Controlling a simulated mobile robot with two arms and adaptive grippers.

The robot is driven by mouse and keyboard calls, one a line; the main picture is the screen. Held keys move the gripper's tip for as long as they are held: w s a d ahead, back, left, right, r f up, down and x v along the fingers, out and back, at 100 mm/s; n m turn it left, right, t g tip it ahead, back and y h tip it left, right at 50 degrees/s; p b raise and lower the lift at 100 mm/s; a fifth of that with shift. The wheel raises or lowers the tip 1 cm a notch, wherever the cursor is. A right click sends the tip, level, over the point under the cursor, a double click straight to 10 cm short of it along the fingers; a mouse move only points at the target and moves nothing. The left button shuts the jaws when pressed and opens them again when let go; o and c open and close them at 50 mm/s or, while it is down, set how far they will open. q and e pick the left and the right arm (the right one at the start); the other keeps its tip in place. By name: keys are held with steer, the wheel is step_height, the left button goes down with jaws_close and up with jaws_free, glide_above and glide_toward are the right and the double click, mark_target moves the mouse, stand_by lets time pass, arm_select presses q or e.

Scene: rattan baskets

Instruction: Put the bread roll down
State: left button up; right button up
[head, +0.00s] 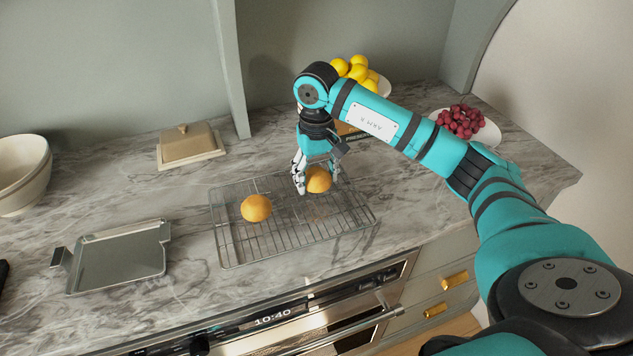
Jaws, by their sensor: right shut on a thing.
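My right gripper (317,180) points down over the wire cooling rack (290,237) and is shut on a round golden bread roll (319,181). The roll is at the rack's back right part; I cannot tell whether it touches the wires. A second bread roll (256,208) rests on the left part of the rack. My left gripper is out of view.
A metal tray (117,258) lies left of the rack. Lemons (358,71) and a plate of red grapes (461,121) are behind my right arm. An oven is below the counter's front edge.

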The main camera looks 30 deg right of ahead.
mark_target(317, 187)
step_height(317, 187, down, 3)
steer(key=shift+p, duration=0.7)
steer(key=shift+f, duration=0.2)
steer(key=shift+f, duration=0.1)
steer(key=shift+f+b, duration=0.15)
steer(key=shift+b, duration=0.15)
steer(key=o, duration=0.9)
